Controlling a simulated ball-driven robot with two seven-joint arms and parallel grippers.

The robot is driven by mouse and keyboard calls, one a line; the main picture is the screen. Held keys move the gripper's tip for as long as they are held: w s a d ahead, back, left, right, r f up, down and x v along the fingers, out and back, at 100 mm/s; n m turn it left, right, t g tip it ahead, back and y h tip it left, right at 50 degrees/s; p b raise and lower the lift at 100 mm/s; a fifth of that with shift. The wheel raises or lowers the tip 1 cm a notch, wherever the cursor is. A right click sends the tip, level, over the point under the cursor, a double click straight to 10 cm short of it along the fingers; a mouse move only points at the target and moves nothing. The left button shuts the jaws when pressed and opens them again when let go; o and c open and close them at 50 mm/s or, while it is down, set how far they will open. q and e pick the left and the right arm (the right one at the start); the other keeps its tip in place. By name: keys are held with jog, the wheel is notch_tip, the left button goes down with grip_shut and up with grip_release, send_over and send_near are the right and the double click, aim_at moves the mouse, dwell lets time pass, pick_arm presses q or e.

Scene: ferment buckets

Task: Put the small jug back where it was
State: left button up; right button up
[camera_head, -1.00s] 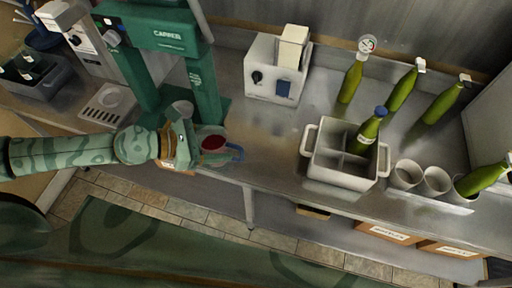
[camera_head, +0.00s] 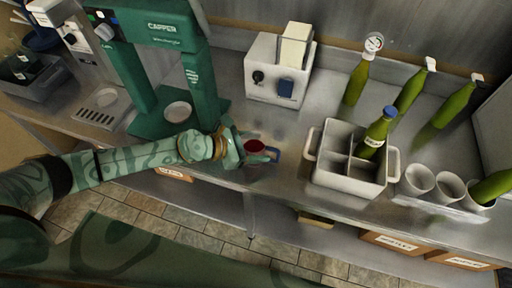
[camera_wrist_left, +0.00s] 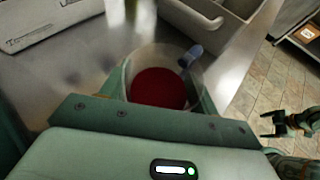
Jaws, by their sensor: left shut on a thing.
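The small jug (camera_head: 254,147) is clear, with red contents and a blue handle (camera_head: 272,154) on its right side. My left gripper (camera_head: 243,150) is shut on it, near the front edge of the steel counter. In the left wrist view the jug (camera_wrist_left: 158,88) sits between the fingers, its open top showing. I cannot tell whether its base touches the counter. My right gripper (camera_wrist_left: 274,125) shows only at the right of the left wrist view, low over the floor, empty with its fingers apart.
A green capper (camera_head: 197,75) stands left of the jug, a white box (camera_head: 262,70) behind it. Right of it are a divided grey caddy (camera_head: 328,179) holding a green bottle (camera_head: 374,137), several cups (camera_head: 419,178) and other bottles (camera_head: 357,82). Bare counter (camera_head: 288,125) lies between jug and caddy.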

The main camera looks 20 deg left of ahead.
pick_arm(q)
jog(key=shift+f, duration=0.1)
jog(key=o, duration=1.1)
